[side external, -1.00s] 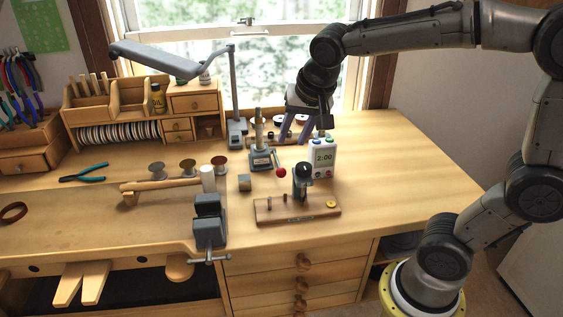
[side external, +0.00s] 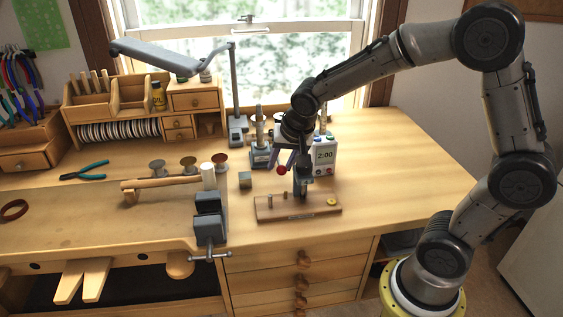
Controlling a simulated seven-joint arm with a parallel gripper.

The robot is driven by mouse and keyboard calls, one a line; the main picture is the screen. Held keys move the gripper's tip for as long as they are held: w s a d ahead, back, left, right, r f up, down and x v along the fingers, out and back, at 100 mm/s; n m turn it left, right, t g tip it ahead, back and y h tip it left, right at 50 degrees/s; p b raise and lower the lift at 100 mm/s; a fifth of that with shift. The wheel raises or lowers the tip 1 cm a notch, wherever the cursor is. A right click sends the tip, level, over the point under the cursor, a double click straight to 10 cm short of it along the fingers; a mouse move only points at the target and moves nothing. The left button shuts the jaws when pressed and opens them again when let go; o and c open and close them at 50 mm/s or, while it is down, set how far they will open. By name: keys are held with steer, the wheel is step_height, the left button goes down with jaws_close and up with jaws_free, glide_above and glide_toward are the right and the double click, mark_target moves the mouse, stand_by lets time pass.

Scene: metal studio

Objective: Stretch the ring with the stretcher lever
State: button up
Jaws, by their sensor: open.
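The ring stretcher (side external: 259,158) is a small grey device with an upright tapered post, standing on the bench left of the timer. Its lever ends in a red ball knob (side external: 282,170). The gripper hides most of the lever and the stretcher's right side. A ring on the post is too small to make out.
A wooden board (side external: 270,212) with pegs and a small dark press (side external: 302,180) is just in front. The bench's right side is clear.

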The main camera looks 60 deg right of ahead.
steer(key=shift+c, duration=0.2)
jaws_close()
stand_by(1.1)
